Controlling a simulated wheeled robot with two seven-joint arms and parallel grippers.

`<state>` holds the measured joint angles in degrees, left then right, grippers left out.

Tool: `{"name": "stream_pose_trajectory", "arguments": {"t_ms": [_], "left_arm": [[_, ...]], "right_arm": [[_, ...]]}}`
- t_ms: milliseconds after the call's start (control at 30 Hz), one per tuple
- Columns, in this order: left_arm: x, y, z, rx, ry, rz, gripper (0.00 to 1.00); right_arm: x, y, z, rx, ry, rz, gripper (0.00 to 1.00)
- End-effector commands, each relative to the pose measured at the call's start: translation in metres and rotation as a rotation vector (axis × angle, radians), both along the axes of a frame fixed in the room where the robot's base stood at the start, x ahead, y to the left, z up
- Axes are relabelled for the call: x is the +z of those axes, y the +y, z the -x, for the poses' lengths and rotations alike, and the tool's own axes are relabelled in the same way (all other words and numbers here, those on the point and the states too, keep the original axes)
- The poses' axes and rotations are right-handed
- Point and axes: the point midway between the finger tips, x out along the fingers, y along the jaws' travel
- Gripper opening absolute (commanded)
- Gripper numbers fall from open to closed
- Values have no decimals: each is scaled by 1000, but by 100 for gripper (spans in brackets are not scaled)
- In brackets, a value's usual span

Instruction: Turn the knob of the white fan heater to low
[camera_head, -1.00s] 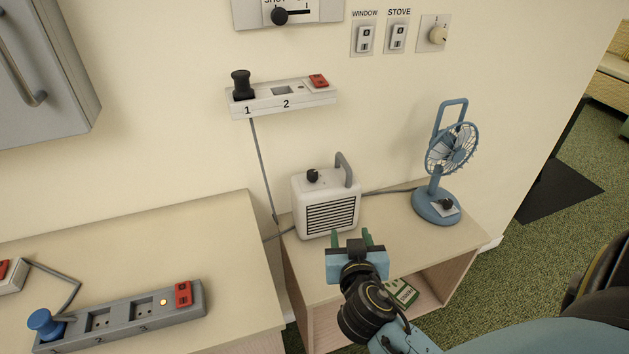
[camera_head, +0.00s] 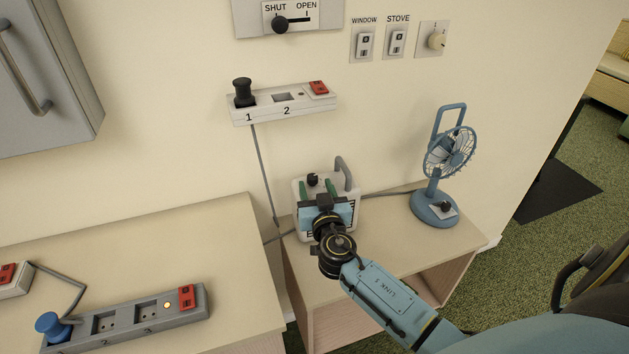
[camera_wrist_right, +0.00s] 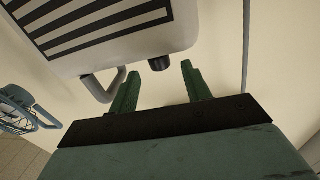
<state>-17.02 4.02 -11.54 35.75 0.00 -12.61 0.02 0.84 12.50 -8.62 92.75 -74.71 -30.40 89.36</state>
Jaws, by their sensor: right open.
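The white fan heater (camera_head: 299,192) stands on the low wooden table against the wall, partly hidden behind my right gripper. Its black knob (camera_head: 313,180) is on the top, left of the grey handle (camera_head: 345,172). In the right wrist view the heater (camera_wrist_right: 110,30) fills the top left, and its knob (camera_wrist_right: 158,64) shows ahead of and between the fingers. My right gripper (camera_head: 318,188) is open and empty, in front of the heater, with its green fingertips just below the knob in the head view; it also shows in the wrist view (camera_wrist_right: 158,85). My left gripper is not in view.
A blue desk fan (camera_head: 440,170) stands on the low table (camera_head: 395,225), right of the heater. A wall socket strip (camera_head: 285,100) with a black plug hangs above. A grey power strip (camera_head: 130,315) lies on the left counter (camera_head: 200,235).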

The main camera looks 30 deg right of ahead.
Motion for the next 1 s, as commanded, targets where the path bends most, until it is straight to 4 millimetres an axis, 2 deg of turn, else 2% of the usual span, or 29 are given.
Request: {"name": "stream_pose_trajectory", "arguments": {"t_ms": [200,533,867,900,1000], "left_arm": [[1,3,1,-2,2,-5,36],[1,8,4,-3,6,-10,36],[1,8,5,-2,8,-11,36],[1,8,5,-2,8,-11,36],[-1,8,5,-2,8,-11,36]], "right_arm": [[0,-7,-19,0,0,1,48],[-1,-8,-21,0,1,0,48],[-1,-8,-21,0,1,0,6],[0,-8,-21,0,1,0,3],[-1,-9,-21,8,2,-1,3]]}}
